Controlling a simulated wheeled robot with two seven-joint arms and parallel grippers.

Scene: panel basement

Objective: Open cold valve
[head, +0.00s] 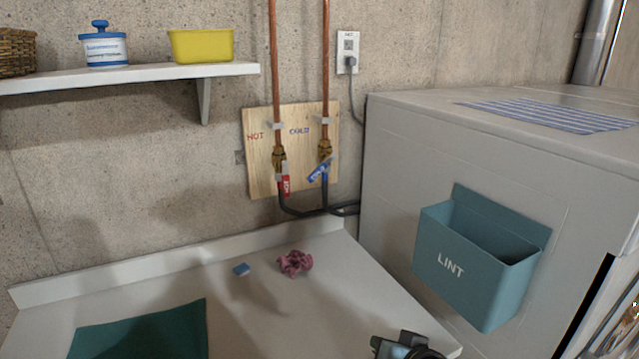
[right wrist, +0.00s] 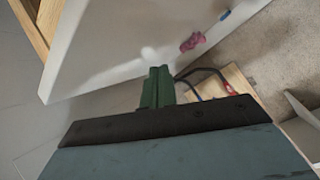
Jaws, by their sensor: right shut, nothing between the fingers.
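The cold valve (head: 325,152) is brass on the right copper pipe, below the blue word COLD on a plywood board (head: 262,158). Its blue handle (head: 318,170) sits at a slant across the pipe line. The hot valve (head: 279,158) beside it has a red handle (head: 285,180) pointing straight down. My right gripper (head: 390,346) shows only partly at the bottom edge of the head view, over the counter's front right and well short of the valves. In the right wrist view its green fingers (right wrist: 157,88) are together and empty. My left gripper is out of view.
A white counter (head: 240,320) holds a pink cloth (head: 295,263), a small blue block (head: 241,269) and a green mat (head: 145,335). A white appliance (head: 390,180) with a teal LINT bin (head: 465,265) stands right. A shelf (head: 140,75) hangs upper left.

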